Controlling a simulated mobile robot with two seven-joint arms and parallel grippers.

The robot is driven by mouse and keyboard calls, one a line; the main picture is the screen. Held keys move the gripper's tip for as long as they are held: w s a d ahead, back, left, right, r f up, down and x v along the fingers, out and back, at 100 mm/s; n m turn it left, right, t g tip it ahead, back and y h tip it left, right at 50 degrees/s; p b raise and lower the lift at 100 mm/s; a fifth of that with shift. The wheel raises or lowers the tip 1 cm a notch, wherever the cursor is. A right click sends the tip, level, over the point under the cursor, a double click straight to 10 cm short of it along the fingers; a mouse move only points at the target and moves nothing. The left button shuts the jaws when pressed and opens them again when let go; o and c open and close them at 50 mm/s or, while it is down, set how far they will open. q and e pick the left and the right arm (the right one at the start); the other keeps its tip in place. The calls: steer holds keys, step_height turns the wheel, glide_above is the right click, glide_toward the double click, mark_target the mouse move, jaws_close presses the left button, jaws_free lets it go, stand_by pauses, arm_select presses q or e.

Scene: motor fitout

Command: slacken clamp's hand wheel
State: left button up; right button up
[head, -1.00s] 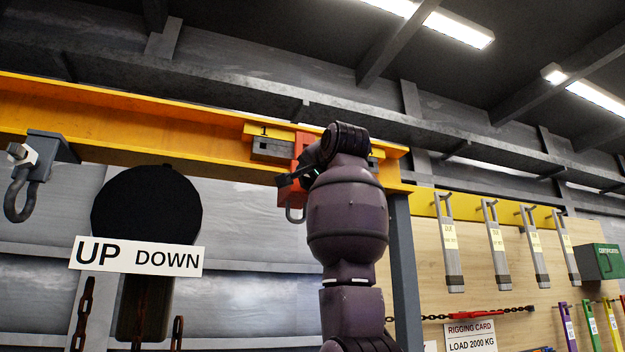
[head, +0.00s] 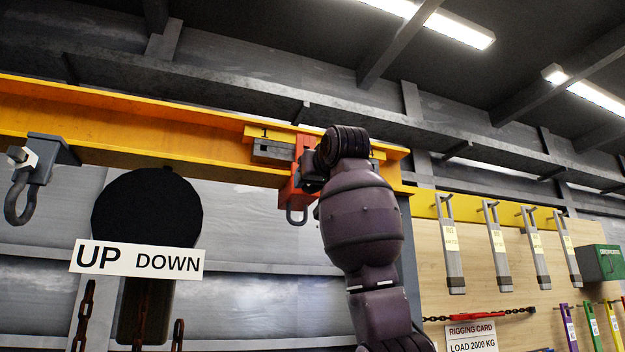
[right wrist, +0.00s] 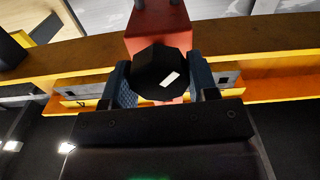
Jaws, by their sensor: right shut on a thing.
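The orange-red clamp (head: 290,192) hangs on the yellow beam (head: 110,125), with a grey shackle loop (head: 297,215) below it. In the right wrist view, the red clamp body (right wrist: 158,22) stands behind a black, many-sided hand wheel (right wrist: 155,66) with a white mark on its face. My right gripper (right wrist: 161,80) is shut on the hand wheel, with one blue pad on each side. In the head view my right gripper (head: 314,182) is at the clamp's right side, largely hidden by my wrist, and the hand wheel is hidden there. My left gripper is not in view.
A second shackle (head: 25,190) hangs from the beam at the left. A chain hoist with an "UP DOWN" sign (head: 137,259) hangs in front of the wall. Grey slings (head: 497,245) hang on a board at the right. A grey post stands behind my arm.

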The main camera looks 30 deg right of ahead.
steer(key=shift+f+n, duration=0.15)
steer(key=shift+n, duration=0.95)
steer(key=o, duration=0.9)
steer(key=shift+b+v, duration=1.45)
steer(key=shift+v, duration=4)
